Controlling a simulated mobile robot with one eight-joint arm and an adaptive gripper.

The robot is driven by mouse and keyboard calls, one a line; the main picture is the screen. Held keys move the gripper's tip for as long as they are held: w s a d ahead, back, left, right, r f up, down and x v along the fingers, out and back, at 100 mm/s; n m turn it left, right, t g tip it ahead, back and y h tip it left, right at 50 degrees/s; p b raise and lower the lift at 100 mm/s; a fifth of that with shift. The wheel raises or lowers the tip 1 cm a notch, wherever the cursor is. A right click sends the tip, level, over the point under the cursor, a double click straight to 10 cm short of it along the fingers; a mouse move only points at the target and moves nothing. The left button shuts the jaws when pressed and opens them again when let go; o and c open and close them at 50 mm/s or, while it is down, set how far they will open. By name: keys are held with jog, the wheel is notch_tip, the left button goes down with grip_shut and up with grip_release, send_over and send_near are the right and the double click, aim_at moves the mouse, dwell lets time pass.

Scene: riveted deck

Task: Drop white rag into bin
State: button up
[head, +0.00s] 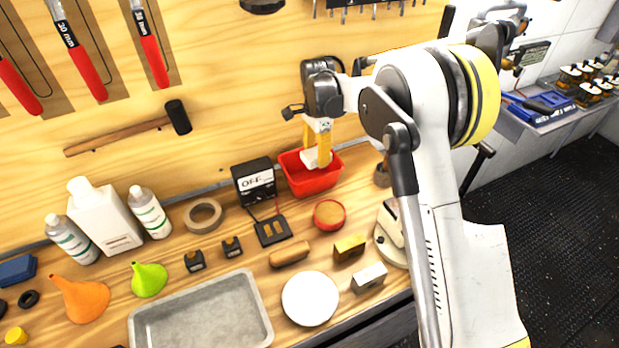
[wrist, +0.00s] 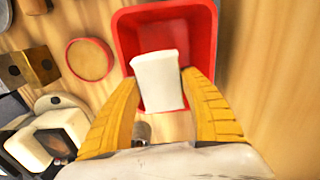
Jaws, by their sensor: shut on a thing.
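The white rag (wrist: 158,80) is between the yellow fingers of my gripper (wrist: 160,95) in the wrist view. My gripper is shut on it. The red bin (wrist: 205,35) lies behind and below the rag in that view, and the rag covers part of its opening. In the head view, my gripper (head: 318,152) points down at the red bin (head: 313,183) on the workbench, with the white rag (head: 311,158) at its fingertips over the bin's opening. I cannot tell whether the rag touches the bin.
A black box marked OFF (head: 254,181) stands just left of the bin. A round red-rimmed container (head: 329,214) sits in front of it. Bottles, funnels and a metal tray (head: 200,312) fill the bench's left side. The tool wall rises behind.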

notch_tip(320, 180, down, 2)
jog(key=shift+b, duration=0.35)
jog(key=o, duration=1.3)
notch_tip(320, 180, up, 12)
jog(key=shift+r, duration=0.1)
